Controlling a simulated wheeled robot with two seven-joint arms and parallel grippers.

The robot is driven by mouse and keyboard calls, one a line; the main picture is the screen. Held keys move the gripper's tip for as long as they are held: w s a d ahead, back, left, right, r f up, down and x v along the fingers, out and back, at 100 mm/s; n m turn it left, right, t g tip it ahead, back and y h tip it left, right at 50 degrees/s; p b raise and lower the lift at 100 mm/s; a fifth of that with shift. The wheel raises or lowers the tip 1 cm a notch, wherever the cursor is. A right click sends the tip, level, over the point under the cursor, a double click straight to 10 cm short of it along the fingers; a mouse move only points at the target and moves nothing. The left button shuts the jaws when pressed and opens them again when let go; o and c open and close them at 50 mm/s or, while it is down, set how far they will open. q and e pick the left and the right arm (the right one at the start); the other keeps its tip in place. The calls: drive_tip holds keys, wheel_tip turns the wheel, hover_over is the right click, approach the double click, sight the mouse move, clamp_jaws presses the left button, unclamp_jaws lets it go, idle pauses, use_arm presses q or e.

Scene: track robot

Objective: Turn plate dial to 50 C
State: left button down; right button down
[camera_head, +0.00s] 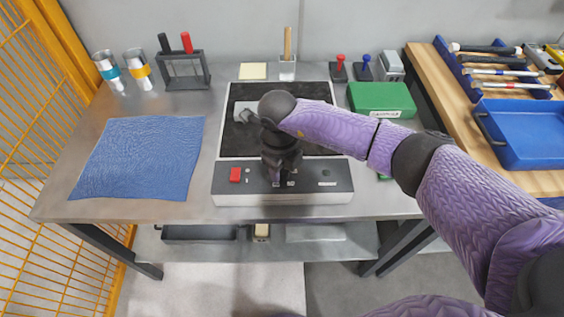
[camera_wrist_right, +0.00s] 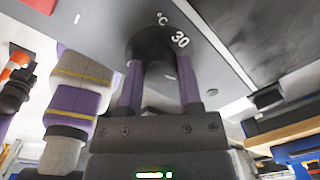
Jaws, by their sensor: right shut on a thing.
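The hot plate has a dark top and a grey front panel (camera_head: 325,178) with a red switch (camera_head: 235,174). My right gripper (camera_head: 281,180) reaches down onto the middle of this panel and hides the dial in the head view. In the right wrist view the dark round dial (camera_wrist_right: 150,42) sits between the purple fingers of my right gripper (camera_wrist_right: 160,85), which are shut on it. The printed marks "°C" and "30" show beside the dial. I cannot tell which value the dial points to. My left gripper is not in view.
A blue cloth (camera_head: 140,158) lies left on the table. A green box (camera_head: 381,99) stands at the back right, with a red-handled stamp (camera_head: 339,68) behind it. A rack (camera_head: 184,70) and two cups stand back left. A blue tray (camera_head: 522,133) is on the wooden bench.

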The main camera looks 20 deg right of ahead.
drive_tip(key=m+p, duration=0.1)
drive_tip(key=m, duration=0.2)
drive_tip(key=shift+r, duration=0.15)
drive_tip(key=shift+m+p, duration=0.4)
drive_tip(key=shift+m, duration=0.4)
drive_tip(key=m+p, duration=0.1)
drive_tip(key=m, duration=0.2)
drive_tip(key=shift+w+m, duration=0.1)
drive_tip(key=shift+m, duration=0.3)
drive_tip(key=m+p, duration=0.1)
drive_tip(key=m, duration=0.1)
drive_tip(key=shift+m+g+p, duration=0.3)
drive_tip(key=shift+m, duration=0.1)
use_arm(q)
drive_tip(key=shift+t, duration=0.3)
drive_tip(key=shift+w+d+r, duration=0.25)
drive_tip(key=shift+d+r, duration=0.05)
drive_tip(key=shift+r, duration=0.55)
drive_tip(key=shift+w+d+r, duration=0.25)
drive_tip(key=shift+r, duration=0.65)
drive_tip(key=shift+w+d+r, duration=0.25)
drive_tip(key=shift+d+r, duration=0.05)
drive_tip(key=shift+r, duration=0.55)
use_arm(e)
drive_tip(key=shift+m, duration=0.8)
use_arm(q)
drive_tip(key=shift+p, duration=0.3)
